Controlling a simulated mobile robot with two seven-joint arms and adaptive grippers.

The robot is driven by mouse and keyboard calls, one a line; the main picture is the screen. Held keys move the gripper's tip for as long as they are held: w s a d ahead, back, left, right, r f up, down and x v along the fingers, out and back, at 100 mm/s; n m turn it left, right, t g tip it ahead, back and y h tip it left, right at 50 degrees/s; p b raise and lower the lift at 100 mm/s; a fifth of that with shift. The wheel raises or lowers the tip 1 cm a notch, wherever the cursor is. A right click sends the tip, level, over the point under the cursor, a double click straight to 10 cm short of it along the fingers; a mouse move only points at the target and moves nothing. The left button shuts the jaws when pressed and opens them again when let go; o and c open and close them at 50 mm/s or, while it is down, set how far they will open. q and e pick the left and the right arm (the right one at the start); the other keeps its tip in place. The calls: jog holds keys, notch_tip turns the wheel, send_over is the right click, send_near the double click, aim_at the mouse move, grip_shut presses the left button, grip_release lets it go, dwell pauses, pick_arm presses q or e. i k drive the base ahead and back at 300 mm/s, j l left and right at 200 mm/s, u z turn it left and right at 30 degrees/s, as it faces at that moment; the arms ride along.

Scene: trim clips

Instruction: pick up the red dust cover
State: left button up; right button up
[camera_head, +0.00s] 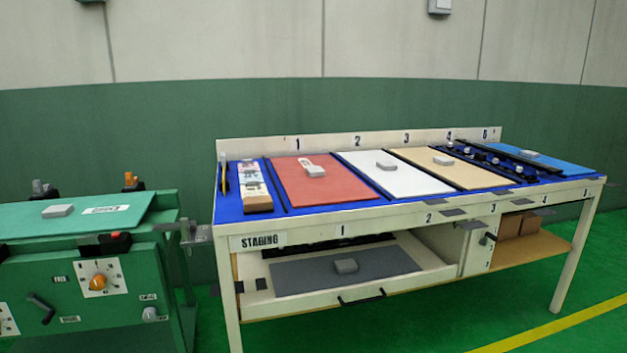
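The red dust cover (300,190) is a flat red sheet lying on the blue top of the staging table, below the number 1 on the back board. A small grey block with a white tag sits on it, right of its middle. The cover lies flat, with no gripper on it or near it. Neither of my grippers shows in the head view.
A white panel (382,184), a tan panel (465,176) and a blue panel (553,165) lie to the right. An open drawer (300,306) with a grey sheet projects below. A green machine (75,292) stands at left. Green floor lies in front.

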aim_at(315, 180)
jog(key=i+l, duration=0.15)
jog(key=l, duration=0.25)
jog(key=i+l, duration=0.1)
jog(key=l, duration=0.3)
jog(key=i+l, duration=0.15)
jog(key=l, duration=0.25)
jog(key=i+l, duration=0.15)
jog(key=l, duration=0.2)
